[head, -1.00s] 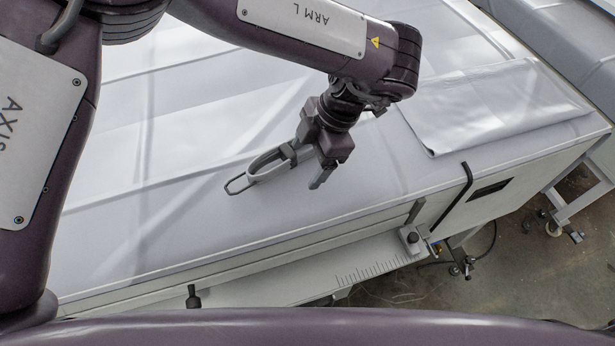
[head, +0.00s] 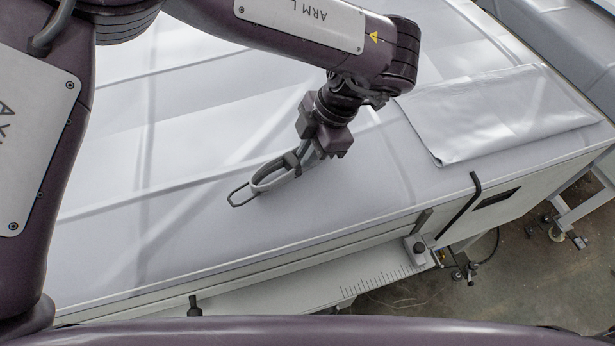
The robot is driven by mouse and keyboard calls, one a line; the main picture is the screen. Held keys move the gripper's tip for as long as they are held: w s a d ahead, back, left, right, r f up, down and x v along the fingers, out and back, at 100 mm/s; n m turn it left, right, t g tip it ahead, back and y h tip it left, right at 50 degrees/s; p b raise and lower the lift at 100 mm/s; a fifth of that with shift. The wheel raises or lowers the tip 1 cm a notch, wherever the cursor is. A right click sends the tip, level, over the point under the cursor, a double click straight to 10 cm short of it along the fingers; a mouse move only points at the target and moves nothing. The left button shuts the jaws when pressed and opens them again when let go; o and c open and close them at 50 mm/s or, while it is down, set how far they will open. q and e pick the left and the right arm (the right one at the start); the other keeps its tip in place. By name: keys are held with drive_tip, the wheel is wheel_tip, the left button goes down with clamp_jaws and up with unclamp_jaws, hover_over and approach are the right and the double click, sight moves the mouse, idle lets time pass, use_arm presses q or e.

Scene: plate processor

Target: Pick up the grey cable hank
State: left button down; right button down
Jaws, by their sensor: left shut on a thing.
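The grey cable hank (head: 262,184) is a narrow loop with a darker wire-like end at its left, on or just above the pale covered top of the machine; I cannot tell which. My left gripper (head: 297,160) comes down from the upper right and is shut on the hank's right end. The fingers partly hide that end. My right gripper is not in the head view.
The machine's covered top (head: 190,235) is broad and mostly clear around the hank. A folded pale sheet (head: 490,115) lies to the right. A black hooked bar (head: 460,205) and a ruled ledge (head: 380,280) are along the near edge.

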use_arm(q)
drive_tip(key=shift+m+g, duration=0.3)
drive_tip(key=shift+g, duration=0.3)
drive_tip(key=s+f, duration=0.4)
drive_tip(key=shift+a+r+p, duration=0.1)
drive_tip(key=shift+r+p, duration=0.5)
drive_tip(key=shift+r, duration=0.05)
wheel_tip(320, 180, up, 11)
drive_tip(key=w+p, duration=0.1)
drive_tip(key=p, duration=0.8)
wheel_tip(320, 180, up, 8)
hover_over(298, 192)
drive_tip(key=w+d, duration=0.2)
drive_tip(key=shift+s+a+r, duration=0.15)
drive_tip(key=shift+a, duration=0.05)
drive_tip(key=shift+c, duration=2.2)
unclamp_jaws()
